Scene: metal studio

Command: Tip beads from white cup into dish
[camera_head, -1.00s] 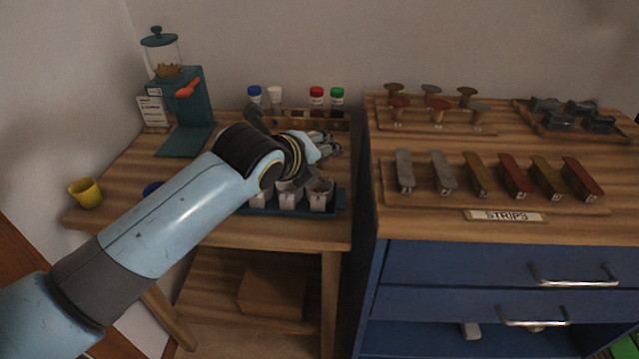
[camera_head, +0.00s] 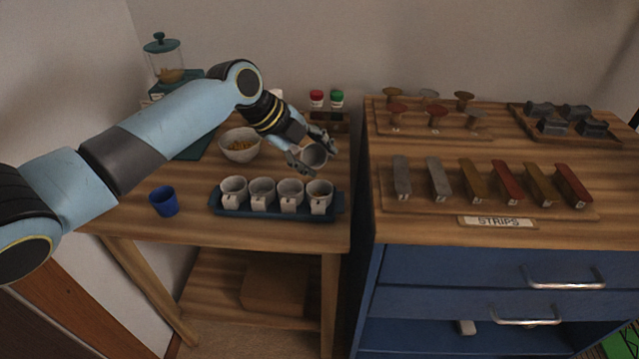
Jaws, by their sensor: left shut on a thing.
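A white cup (camera_head: 314,158) is in my left gripper (camera_head: 316,148), above the back right part of the wooden table. The fingers are shut on it and its round mouth shows. I cannot make out beads inside it. A pale round bowl (camera_head: 240,152), the most dish-like thing in view, stands to the left of the gripper and holds yellow-brown bits. Several more white cups (camera_head: 262,194) stand upright in a row on a dark blue tray (camera_head: 275,214), nearer than the held cup. My right gripper is out of view.
A blue cup (camera_head: 163,201) stands left of the tray. A dispenser (camera_head: 163,60) is partly hidden behind my arm. Jars with red and green lids (camera_head: 327,100) stand at the back. The blue cabinet (camera_head: 450,270) on the right carries boards of samples and a STRIPS label.

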